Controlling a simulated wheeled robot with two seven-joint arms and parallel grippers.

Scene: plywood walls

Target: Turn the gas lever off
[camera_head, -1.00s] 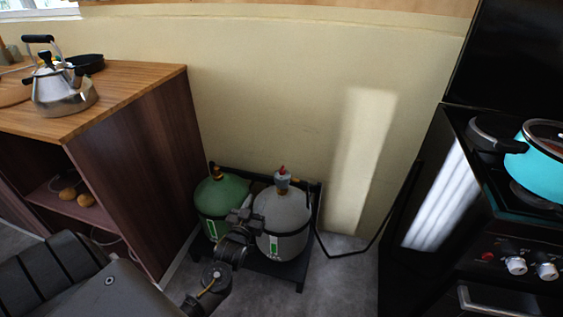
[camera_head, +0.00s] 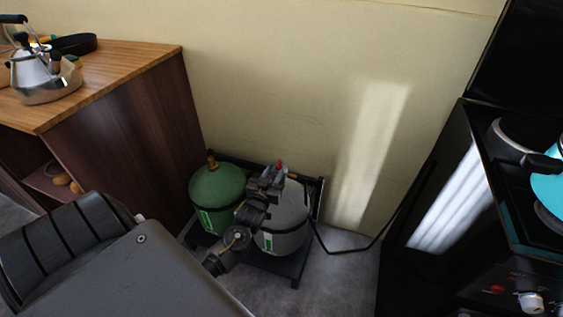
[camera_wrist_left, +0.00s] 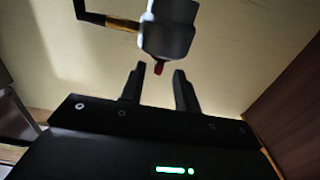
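The gas lever is a small red piece (camera_head: 279,164) on top of the regulator of the grey gas bottle (camera_head: 289,211). In the left wrist view the red lever (camera_wrist_left: 158,68) hangs below the grey regulator (camera_wrist_left: 166,34), and that view appears upside down. My left gripper (camera_head: 272,175) is in front of the regulator, at the top of the grey bottle. Its two fingers (camera_wrist_left: 156,85) are apart, with the red lever's tip in line with the gap between them. I cannot tell whether a finger touches it. My right gripper is not in view.
A green gas bottle (camera_head: 217,192) stands left of the grey one in a dark rack (camera_head: 289,277). A wooden counter (camera_head: 125,62) with a kettle (camera_head: 45,83) is at the left. A black stove (camera_head: 500,215) is at the right. A black hose (camera_head: 355,254) runs between.

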